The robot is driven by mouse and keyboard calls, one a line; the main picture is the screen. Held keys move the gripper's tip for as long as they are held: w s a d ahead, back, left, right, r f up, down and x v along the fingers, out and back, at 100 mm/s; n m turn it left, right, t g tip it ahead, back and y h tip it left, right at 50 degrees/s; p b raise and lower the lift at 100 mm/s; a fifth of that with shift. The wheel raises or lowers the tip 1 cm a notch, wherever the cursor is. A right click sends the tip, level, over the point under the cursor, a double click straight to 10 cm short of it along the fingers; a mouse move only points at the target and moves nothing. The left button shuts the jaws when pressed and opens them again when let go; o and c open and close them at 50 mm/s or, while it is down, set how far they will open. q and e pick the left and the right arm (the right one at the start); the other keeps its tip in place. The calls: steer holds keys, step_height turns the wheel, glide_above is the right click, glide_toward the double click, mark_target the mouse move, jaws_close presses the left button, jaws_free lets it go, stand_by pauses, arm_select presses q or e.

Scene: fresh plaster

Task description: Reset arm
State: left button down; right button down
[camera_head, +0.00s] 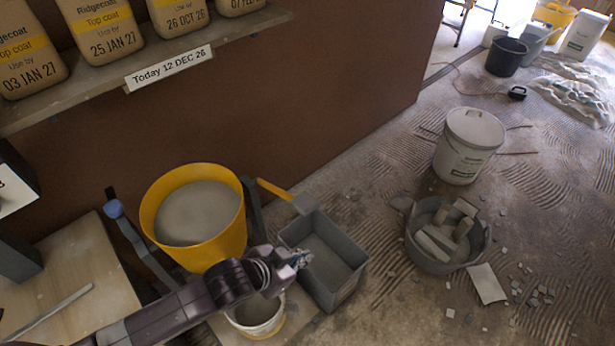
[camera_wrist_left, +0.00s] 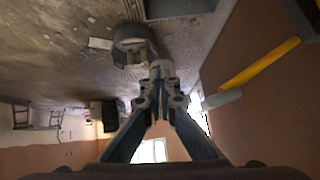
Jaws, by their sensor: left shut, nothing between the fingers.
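My left arm comes in from the lower left in the head view. Its gripper (camera_head: 300,258) is shut and empty, over the near left part of a grey rectangular trough (camera_head: 338,262). The left wrist view shows the shut fingers (camera_wrist_left: 160,78) meeting at mid-picture, with nothing between them. I cannot tell the exact height of the gripper above the trough. My right arm and gripper are not in view.
A yellow bucket (camera_head: 235,240) of grey plaster stands close beside my left arm, with a white bucket (camera_head: 262,326) below. A yellow-handled tool (camera_head: 275,190) is by the trough. A shelf (camera_head: 150,65) holds several bags. A rubble tub (camera_head: 432,262) and lidded bucket (camera_head: 463,160) stand right.

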arm_select(q)
steer(key=s+a+r+n+g+y, duration=0.1)
steer(key=s+a+n+g+y, duration=0.55)
steer(key=s+a, duration=1.05)
step_height(320, 180, down, 25)
steer(key=s+t+h, duration=0.1)
steer(key=t, duration=0.1)
steer(key=s+a+f+g, duration=0.1)
steer(key=s+a+f, duration=0.2)
steer(key=s+f, duration=1.3)
steer(key=shift+s+f, duration=0.2)
steer(key=shift+s, duration=0.55)
